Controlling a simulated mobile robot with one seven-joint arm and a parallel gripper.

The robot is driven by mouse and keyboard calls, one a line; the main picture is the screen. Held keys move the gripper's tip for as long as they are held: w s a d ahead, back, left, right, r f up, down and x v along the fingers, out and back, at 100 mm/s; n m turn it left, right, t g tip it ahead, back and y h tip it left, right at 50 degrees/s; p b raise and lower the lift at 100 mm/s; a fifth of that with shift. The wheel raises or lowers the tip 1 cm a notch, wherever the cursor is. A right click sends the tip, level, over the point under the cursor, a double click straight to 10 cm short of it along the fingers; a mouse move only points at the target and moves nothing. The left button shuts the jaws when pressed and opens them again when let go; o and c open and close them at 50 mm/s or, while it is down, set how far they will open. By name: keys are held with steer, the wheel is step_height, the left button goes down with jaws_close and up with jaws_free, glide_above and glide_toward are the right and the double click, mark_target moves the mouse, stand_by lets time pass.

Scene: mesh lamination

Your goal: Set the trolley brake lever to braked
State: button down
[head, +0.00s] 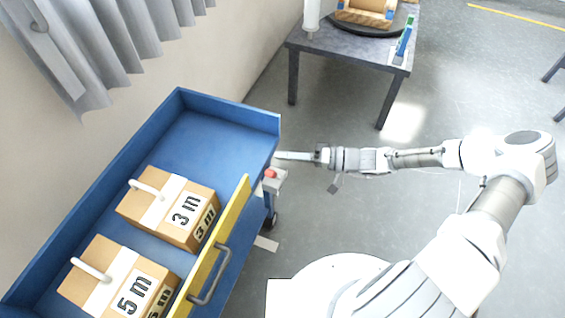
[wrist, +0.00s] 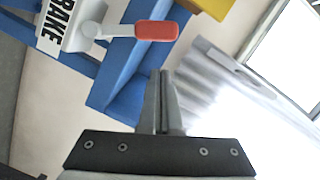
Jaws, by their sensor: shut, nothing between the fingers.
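The blue trolley (head: 205,140) stands at the left in the head view. Its brake lever has a red grip (head: 270,174) on a pale bracket at the trolley's right side. In the wrist view the red grip (wrist: 157,31) points right from a round pivot, beside a plate (wrist: 62,22) marked BRAKE. My gripper (head: 279,155) is shut and empty near the trolley's edge, just above the lever in the head picture. In the wrist view my gripper (wrist: 160,75) has its fingertips below the red grip, apart from it. I cannot tell which setting the lever is in.
Two cartons marked 3 m (head: 172,207) and 5 m (head: 118,278) lie in the trolley. A yellow flap (head: 222,245) with a grey handle forms its near side. A dark table (head: 350,48) stands behind. The floor to the right is mostly clear.

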steer(key=d+r+p, duration=0.1)
steer(key=d, duration=0.9)
steer(key=shift+s+r, duration=0.25)
